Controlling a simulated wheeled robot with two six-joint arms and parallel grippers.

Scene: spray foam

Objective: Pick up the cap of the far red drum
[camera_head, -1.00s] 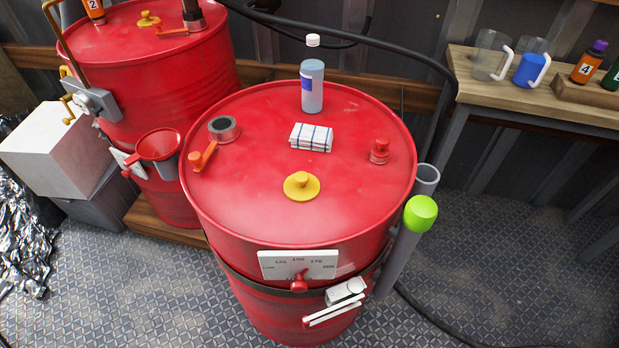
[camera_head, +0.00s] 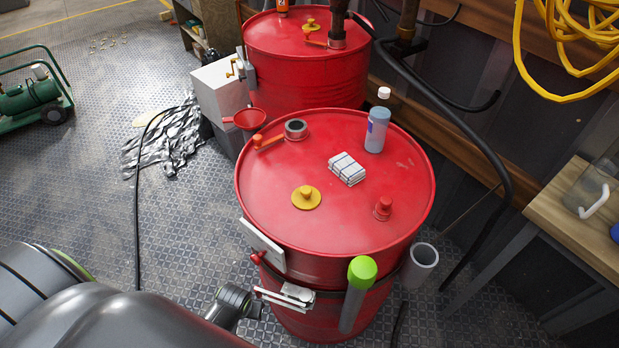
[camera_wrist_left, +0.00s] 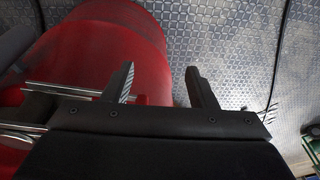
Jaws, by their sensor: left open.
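The far red drum (camera_head: 306,75) stands at the back in the head view. A yellow cap (camera_head: 310,24) with a raised knob sits on its top, beside an orange-handled fitting (camera_head: 316,43) and a dark upright pipe (camera_head: 338,28). My left arm (camera_head: 100,315) enters at the lower left, in front of the near drum and well away from the far drum's cap. In the left wrist view my left gripper (camera_wrist_left: 161,84) is open with nothing between its fingers. A red drum's side (camera_wrist_left: 75,55) shows beyond and left of the fingers. My right gripper is not in view.
A red funnel (camera_head: 250,119) and white box (camera_head: 219,90) stand left. A black hose (camera_head: 465,130) runs right.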

